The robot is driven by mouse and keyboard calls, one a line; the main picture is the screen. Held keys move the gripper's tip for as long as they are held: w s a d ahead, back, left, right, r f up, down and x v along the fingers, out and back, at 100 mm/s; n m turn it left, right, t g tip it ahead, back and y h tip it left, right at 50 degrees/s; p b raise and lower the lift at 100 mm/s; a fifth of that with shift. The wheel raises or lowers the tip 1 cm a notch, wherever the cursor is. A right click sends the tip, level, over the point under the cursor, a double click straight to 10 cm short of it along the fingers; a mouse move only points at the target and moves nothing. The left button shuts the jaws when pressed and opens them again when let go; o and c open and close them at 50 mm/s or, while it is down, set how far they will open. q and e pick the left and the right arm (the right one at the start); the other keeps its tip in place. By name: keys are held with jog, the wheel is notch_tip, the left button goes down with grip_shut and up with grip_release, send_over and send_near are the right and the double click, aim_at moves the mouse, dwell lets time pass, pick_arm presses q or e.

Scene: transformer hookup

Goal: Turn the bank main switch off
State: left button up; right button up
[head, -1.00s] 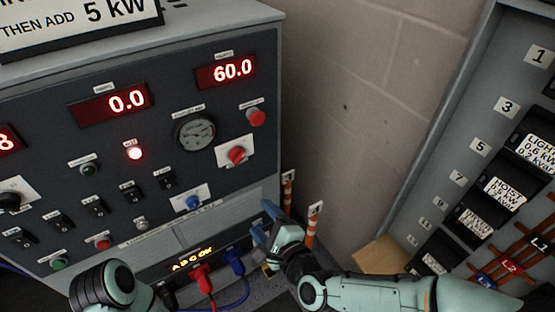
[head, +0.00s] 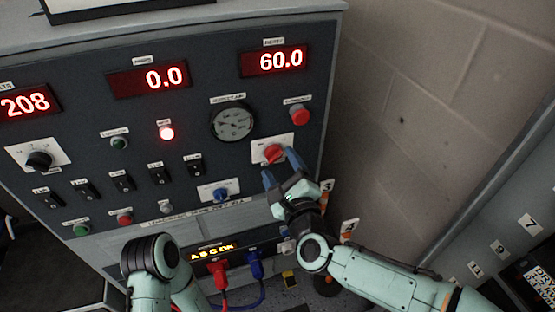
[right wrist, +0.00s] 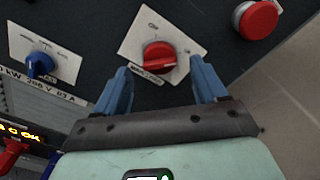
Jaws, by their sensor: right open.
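The bank main switch looks to be the red rotary knob (head: 274,152) on a white plate, low on the right side of the dark panel. In the right wrist view the red knob (right wrist: 159,58) shows between and just beyond my fingers, with its grip bar lying roughly level. Its small labels are too blurred to read for certain. My right gripper (head: 281,170) is open, its blue fingers pointing up at the knob from just below. In the right wrist view the gripper (right wrist: 160,90) is empty, with a finger on each side of the knob. My left gripper is out of view.
A red push button (head: 299,115) sits above right of the knob, a blue knob (head: 221,194) lower left. A round gauge (head: 233,123) is above left. Red (head: 218,272) and blue plugs (head: 256,265) are below. A block wall (head: 430,110) stands at right.

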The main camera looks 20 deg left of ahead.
aim_at(275, 155)
jog(key=shift+x, duration=1.45)
jog(key=shift+c, duration=0.3)
jog(key=c, duration=1)
